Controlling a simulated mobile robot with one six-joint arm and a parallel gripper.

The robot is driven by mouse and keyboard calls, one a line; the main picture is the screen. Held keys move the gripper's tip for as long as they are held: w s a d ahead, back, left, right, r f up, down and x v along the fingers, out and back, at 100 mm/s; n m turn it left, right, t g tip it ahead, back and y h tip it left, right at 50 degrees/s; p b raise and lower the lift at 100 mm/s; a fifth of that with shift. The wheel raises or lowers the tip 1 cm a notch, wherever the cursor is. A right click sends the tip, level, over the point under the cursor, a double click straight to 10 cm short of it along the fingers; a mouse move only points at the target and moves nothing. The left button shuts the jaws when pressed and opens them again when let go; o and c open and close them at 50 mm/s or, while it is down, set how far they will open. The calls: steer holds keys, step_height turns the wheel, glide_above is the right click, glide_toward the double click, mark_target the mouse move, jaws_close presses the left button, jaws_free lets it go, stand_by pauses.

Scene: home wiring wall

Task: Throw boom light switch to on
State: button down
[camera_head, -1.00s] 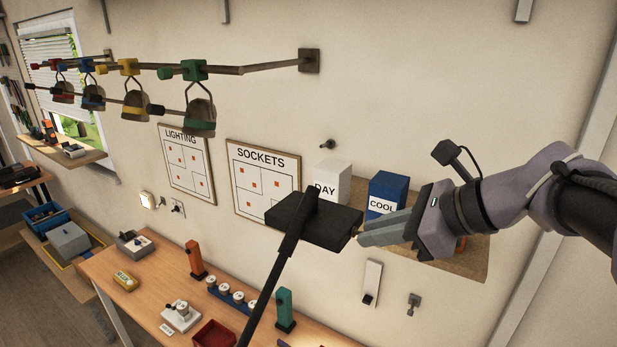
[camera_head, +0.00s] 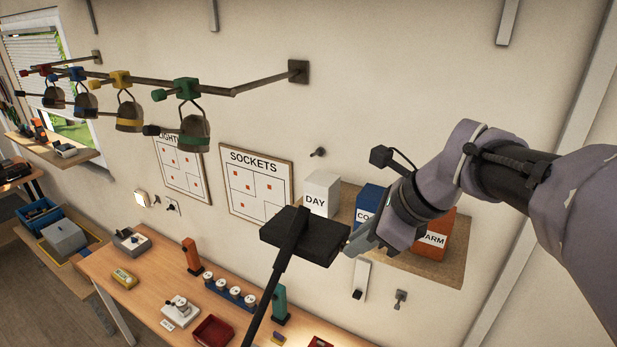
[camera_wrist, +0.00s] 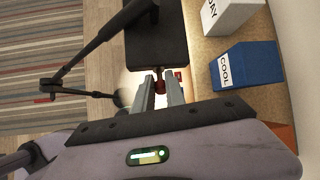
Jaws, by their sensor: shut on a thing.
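The boom light has a flat black head (camera_head: 303,239) on a thin black boom (camera_head: 268,305), in front of the wall. In the wrist view the light's head (camera_wrist: 156,38) is just beyond my fingertips. My gripper (camera_head: 348,247) is at the right end of the head. In the wrist view my gripper (camera_wrist: 160,92) has its grey fingers shut on a small part at the end of the head, which I take for the switch. The fingers hide most of it, so its position cannot be read. A small red piece (camera_wrist: 178,76) shows beside the fingertips.
A wall shelf behind my gripper carries a white DAY box (camera_head: 321,193), a blue COOL box (camera_head: 368,203) and an orange WARM box (camera_head: 436,236). A wooden workbench (camera_head: 150,275) with small parts lies below. A rail with hanging coloured items (camera_head: 190,110) is at upper left.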

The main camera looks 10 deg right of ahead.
steer(key=c, duration=1.5)
jaws_free()
steer(key=p+v, duration=0.1)
steer(key=v, duration=1.6)
steer(key=shift+s, duration=0.2)
steer(key=shift+d+r, duration=0.1)
steer(key=s+a+f+n+h+b, duration=0.1)
steer(key=s+a+f+n+b, duration=0.2)
steer(key=f+b, duration=1)
steer(key=s+a+f+n+h+b, duration=0.1)
steer(key=s+a+f+n+b, duration=0.3)
steer(key=f, duration=2.2)
steer(key=s+a+f+n+t+b, duration=0.1)
steer(key=s+a+f+n+b, duration=0.2)
steer(key=f+n+b, duration=0.9)
step_height(320, 180, down, 8)
steer(key=s+b, duration=0.1)
steer(key=b, duration=0.9)
steer(key=shift+a+r+h+b, duration=0.2)
steer(key=shift+a+h+b, duration=0.05)
steer(key=shift+h+b, duration=0.15)
